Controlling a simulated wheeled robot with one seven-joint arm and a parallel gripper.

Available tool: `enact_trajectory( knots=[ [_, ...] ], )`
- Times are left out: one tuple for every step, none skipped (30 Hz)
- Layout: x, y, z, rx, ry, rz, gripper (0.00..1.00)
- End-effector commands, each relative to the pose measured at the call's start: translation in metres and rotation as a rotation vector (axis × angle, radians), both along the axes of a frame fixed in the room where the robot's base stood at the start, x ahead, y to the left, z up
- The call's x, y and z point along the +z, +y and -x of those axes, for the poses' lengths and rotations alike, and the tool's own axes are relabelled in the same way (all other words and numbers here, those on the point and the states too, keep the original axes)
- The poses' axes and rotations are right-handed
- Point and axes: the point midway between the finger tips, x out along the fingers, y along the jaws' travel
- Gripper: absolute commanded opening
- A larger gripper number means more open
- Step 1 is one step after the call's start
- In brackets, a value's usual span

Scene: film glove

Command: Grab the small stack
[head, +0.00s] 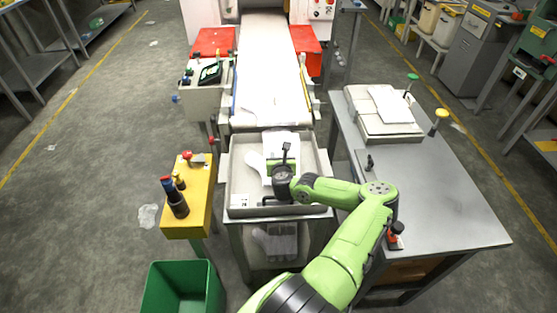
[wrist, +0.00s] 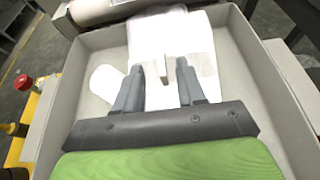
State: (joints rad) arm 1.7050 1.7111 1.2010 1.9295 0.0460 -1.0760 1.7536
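A white stack of thin, flat pieces (wrist: 172,35) lies in the grey tray (wrist: 282,75) at the near end of the conveyor; the white stack also shows in the head view (head: 283,142). A smaller rounded white piece (wrist: 104,82) sticks out to its left, like part of a glove. My gripper (wrist: 160,68) is over the tray with its two dark fingers apart at the near part of the stack. A pale edge shows between the fingertips. I cannot tell whether the fingers touch the stack. In the head view my wrist hides part of it.
The tray's raised walls surround the gripper. A yellow stand (head: 187,222) with dark bottles is at left, above a green bin (head: 182,290). A grey table (head: 430,190) with a pale box (head: 385,128) is at right. More gloves (head: 275,243) lie on a shelf below.

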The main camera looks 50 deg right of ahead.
Motion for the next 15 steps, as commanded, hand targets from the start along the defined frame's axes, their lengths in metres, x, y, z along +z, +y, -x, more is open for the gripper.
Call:
enact_trajectory(
  knots=[
    [-0.004, -0.004, -0.003, -0.002, 0.001, 0.0, 0.39],
    [-0.005, -0.006, -0.005, 0.0, -0.001, -0.001, 0.39],
    [-0.007, -0.01, -0.008, -0.001, 0.0, 0.0, 0.39],
    [-0.01, -0.013, -0.011, -0.001, 0.0, 0.0, 0.39],
    [-0.013, -0.018, -0.014, -0.002, -0.001, -0.001, 0.39],
    [-0.017, -0.024, -0.019, -0.001, 0.0, 0.0, 0.39],
    [-0.019, -0.028, -0.022, -0.002, 0.0, 0.0, 0.39],
    [-0.021, -0.032, -0.026, -0.001, 0.001, -0.001, 0.39],
    [-0.023, -0.036, -0.029, -0.001, 0.002, 0.0, 0.39],
    [-0.023, -0.039, -0.032, 0.0, 0.001, 0.0, 0.39],
    [-0.024, -0.041, -0.033, 0.0, 0.001, 0.0, 0.39],
    [-0.024, -0.042, -0.034, 0.001, 0.001, 0.0, 0.39],
    [-0.023, -0.042, -0.035, 0.001, 0.001, 0.0, 0.39],
    [-0.023, -0.043, -0.035, 0.002, 0.002, 0.0, 0.39],
    [-0.022, -0.042, -0.035, 0.002, 0.002, 0.0, 0.39]
  ],
)
